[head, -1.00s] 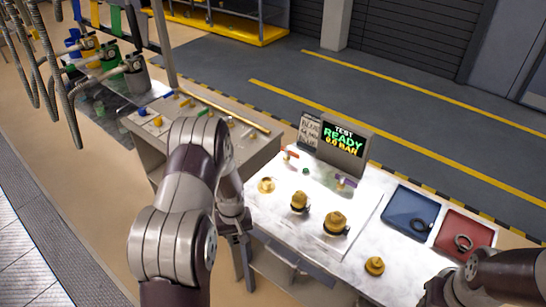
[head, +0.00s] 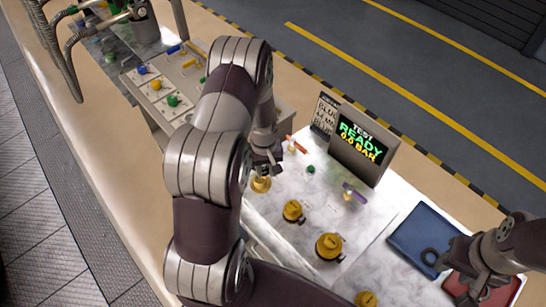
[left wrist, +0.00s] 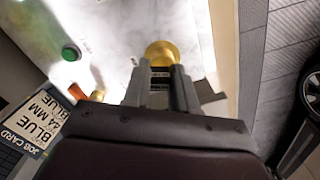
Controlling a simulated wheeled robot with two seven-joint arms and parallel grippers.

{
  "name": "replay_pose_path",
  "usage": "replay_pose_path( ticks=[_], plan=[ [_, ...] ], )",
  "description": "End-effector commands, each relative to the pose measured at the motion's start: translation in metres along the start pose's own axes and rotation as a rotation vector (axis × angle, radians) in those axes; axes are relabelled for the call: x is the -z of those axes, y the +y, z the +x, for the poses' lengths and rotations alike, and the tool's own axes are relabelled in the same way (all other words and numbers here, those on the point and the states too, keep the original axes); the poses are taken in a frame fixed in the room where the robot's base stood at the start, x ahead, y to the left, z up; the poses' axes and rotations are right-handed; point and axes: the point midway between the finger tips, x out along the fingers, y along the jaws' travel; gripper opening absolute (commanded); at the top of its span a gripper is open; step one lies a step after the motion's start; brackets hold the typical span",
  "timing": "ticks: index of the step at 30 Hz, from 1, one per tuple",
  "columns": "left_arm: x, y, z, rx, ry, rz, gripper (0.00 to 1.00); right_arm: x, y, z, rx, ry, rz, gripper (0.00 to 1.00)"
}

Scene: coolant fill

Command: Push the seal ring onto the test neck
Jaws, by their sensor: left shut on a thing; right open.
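Brass fittings stand on the pale bench top: a small one (head: 260,185) at the left, a middle one (head: 292,211) and a larger one (head: 329,246) with a dark base. I cannot tell which is the test neck. My left gripper (head: 266,168) is at the leftmost fitting; in the left wrist view its fingers (left wrist: 156,88) are closed at the brass piece (left wrist: 161,52). My right gripper (head: 474,283) is open, over the red tray (head: 505,293), hiding much of it.
An orange lever (head: 297,145), a green button (head: 311,169) and a purple-handled valve (head: 354,191) are nearby.

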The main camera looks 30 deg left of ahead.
Motion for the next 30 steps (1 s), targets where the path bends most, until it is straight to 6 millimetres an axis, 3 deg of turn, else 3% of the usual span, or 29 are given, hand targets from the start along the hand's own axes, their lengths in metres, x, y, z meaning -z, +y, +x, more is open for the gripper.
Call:
replay_pose_path(
  ticks=[7,10,21,30],
  plan=[
    [-0.001,0.000,0.000,0.002,-0.004,0.024,0.02,0.000,0.000,-0.001,0.000,0.000,0.000,0.43],
    [-0.003,-0.001,-0.001,0.010,-0.021,0.151,0.02,0.000,0.000,-0.002,0.000,0.000,0.000,0.43],
    [-0.001,0.000,0.048,0.010,-0.020,0.156,0.02,-0.005,0.000,0.036,0.000,0.000,0.000,0.43],
    [-0.001,-0.001,0.058,0.010,-0.020,0.156,0.02,-0.005,0.000,0.043,0.000,0.000,0.000,0.43]
  ],
)
